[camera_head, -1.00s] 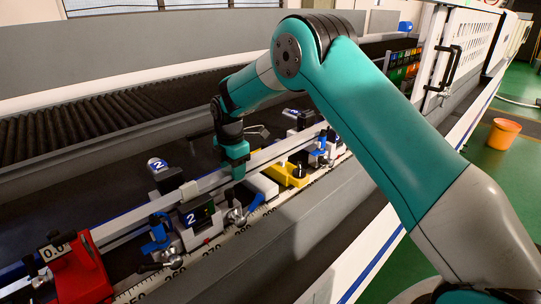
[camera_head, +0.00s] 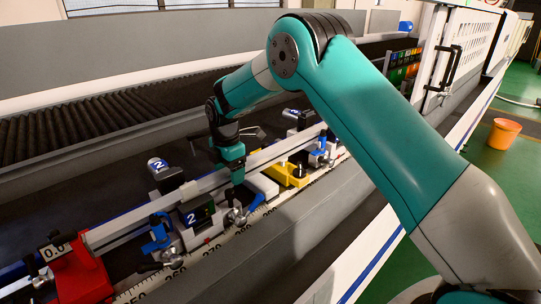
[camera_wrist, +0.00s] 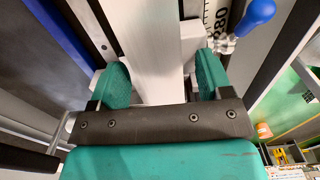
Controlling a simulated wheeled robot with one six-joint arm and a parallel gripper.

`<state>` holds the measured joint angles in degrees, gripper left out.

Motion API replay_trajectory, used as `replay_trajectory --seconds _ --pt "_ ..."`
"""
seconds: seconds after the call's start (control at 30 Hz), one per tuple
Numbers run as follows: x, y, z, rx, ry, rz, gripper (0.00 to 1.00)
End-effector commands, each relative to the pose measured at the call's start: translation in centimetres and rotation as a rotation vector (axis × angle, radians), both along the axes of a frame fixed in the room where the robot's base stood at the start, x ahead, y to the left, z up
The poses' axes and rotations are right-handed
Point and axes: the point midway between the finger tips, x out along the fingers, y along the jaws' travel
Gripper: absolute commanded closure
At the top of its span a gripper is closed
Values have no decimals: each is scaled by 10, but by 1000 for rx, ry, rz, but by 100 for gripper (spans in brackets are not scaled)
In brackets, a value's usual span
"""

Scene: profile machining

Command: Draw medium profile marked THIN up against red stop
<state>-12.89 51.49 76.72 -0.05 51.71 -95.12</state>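A long pale profile (camera_head: 135,219) lies along the machine bed, and its near part also shows in the wrist view (camera_wrist: 155,50). No THIN marking is readable on it. The red stop (camera_head: 83,278), with a "0.0" label, stands at the lower left. The profile's left end is close to the stop; I cannot tell whether they touch. My gripper (camera_head: 236,180) is down at the middle of the profile. In the wrist view its two green fingers (camera_wrist: 162,80) stand on either side of the profile, apart, with a narrow gap at the right finger.
Clamps labelled 2 (camera_head: 192,217), with blue parts, line the profile. A yellow block (camera_head: 291,175) sits farther right. A numbered scale (camera_head: 210,246) runs along the front of the bed. A roller conveyor (camera_head: 80,125) lies behind, and an orange bucket (camera_head: 503,136) stands on the floor.

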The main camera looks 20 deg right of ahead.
Motion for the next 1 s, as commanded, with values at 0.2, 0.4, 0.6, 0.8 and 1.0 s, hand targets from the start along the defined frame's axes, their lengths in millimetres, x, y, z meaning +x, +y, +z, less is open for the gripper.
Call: replay_trajectory --seconds 0.2,0.4,0.6,0.8,1.0 --pt "0 -1 0 -1 2 -1 28" --pt "1 -1 25 0 -4 -1 28" --pt "1 0 75 1 -6 -1 28" --pt "0 0 125 0 -4 0 28" --pt "0 0 160 1 -2 0 28"
